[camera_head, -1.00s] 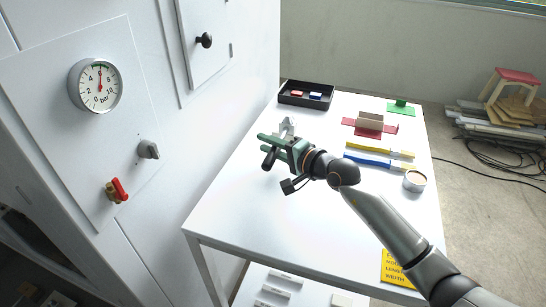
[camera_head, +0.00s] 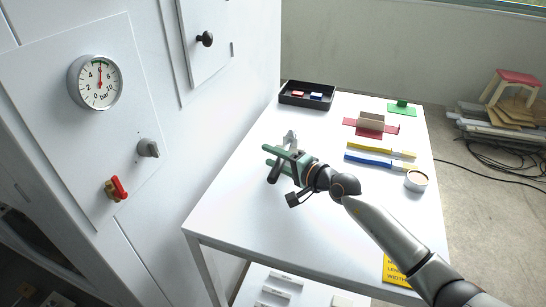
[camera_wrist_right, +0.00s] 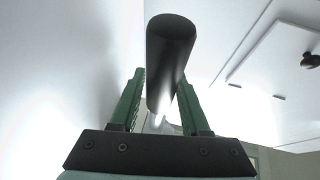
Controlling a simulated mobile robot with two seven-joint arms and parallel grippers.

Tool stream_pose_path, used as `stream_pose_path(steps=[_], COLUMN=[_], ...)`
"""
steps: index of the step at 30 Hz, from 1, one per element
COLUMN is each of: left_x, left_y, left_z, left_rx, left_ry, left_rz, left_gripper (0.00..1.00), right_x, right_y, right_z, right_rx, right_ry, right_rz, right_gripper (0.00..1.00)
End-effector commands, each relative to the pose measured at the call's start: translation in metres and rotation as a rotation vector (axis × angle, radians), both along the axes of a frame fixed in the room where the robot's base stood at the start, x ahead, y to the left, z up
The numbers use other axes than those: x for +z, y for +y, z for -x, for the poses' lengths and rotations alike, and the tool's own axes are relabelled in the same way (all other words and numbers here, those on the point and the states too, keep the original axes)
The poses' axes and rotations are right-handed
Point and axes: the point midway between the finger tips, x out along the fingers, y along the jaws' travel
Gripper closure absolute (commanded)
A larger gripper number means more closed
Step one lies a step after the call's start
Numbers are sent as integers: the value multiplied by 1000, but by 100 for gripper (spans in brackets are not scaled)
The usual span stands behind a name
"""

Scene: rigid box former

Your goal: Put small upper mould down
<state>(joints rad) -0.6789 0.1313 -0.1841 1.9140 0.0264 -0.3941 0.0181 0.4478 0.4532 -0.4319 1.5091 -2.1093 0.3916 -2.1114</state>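My right gripper (camera_head: 269,158) is over the left part of the white table, with its green fingers pointing left. It is shut on a black handle (camera_head: 272,173), which sticks out on the near side of the fingers. A light grey metal part (camera_head: 290,138) shows on the far side and appears to belong to the same piece, which I take as the small upper mould. In the right wrist view the black handle (camera_wrist_right: 170,60) stands between the two green fingers (camera_wrist_right: 158,105). The mould's underside is hidden. My left gripper is not in view.
The white table (camera_head: 235,205) is bare around the gripper. A black tray (camera_head: 306,104), a red piece with a tan block (camera_head: 371,122), a green piece (camera_head: 402,108), yellow (camera_head: 381,149) and blue (camera_head: 375,160) bars and a round tin (camera_head: 416,186) stand beyond. A white cabinet (camera_head: 165,70) rises left.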

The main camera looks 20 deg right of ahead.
Motion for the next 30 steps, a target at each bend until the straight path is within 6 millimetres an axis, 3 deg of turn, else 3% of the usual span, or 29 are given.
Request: stream_pose_path(steps=[3,14,30], left_x=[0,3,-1], left_y=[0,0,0], left_z=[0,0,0], left_rx=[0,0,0], left_ry=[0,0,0], left_rz=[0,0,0], left_gripper=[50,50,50], right_x=[0,2,17], right_y=[0,-3,-51], right_z=[0,3,85], right_rx=[0,-1,-1], right_ry=[0,1,1], right_rz=[0,1,3], right_gripper=[41,41,41])
